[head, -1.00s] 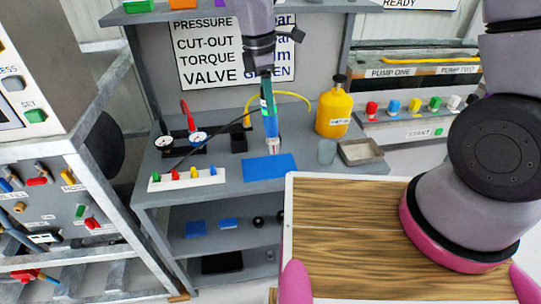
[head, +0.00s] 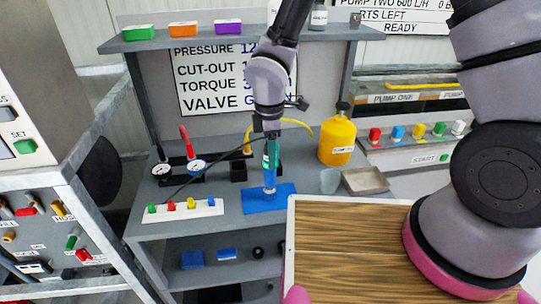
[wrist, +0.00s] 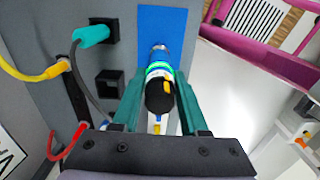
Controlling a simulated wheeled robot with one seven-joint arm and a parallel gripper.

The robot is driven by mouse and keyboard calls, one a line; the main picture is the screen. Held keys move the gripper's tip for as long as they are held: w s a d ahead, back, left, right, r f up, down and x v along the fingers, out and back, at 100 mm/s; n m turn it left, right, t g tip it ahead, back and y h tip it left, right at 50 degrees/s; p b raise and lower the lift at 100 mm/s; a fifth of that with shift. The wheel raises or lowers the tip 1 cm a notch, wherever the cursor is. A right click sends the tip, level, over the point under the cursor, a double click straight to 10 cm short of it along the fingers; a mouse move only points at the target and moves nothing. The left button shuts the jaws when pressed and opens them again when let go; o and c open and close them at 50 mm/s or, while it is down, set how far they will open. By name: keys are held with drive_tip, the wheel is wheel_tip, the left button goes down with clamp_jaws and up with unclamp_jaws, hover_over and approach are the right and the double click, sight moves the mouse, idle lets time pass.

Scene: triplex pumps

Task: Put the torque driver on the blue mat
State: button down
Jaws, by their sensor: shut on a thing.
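The torque driver (head: 269,172) has a blue body, a green band and a metal tip. It is upright with its lower end over the blue mat (head: 288,201); I cannot tell for sure whether the tip touches the mat. My gripper (head: 271,139) is shut on its upper part. In the wrist view the torque driver's dark end (wrist: 160,97) sits between the green fingers of my gripper (wrist: 160,95), and the blue mat (wrist: 163,25) lies beyond it.
A white strip with coloured pegs (head: 185,211) lies left of the mat. Gauges (head: 197,167) and a black square holder (head: 239,172) stand behind. A yellow bottle (head: 337,140), a grey cup (head: 330,180) and a metal tray (head: 365,181) are to the right. A yellow hose (head: 298,122) curves behind.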

drive_tip(key=shift+f, duration=0.1)
drive_tip(key=shift+c, duration=2.2)
unclamp_jaws()
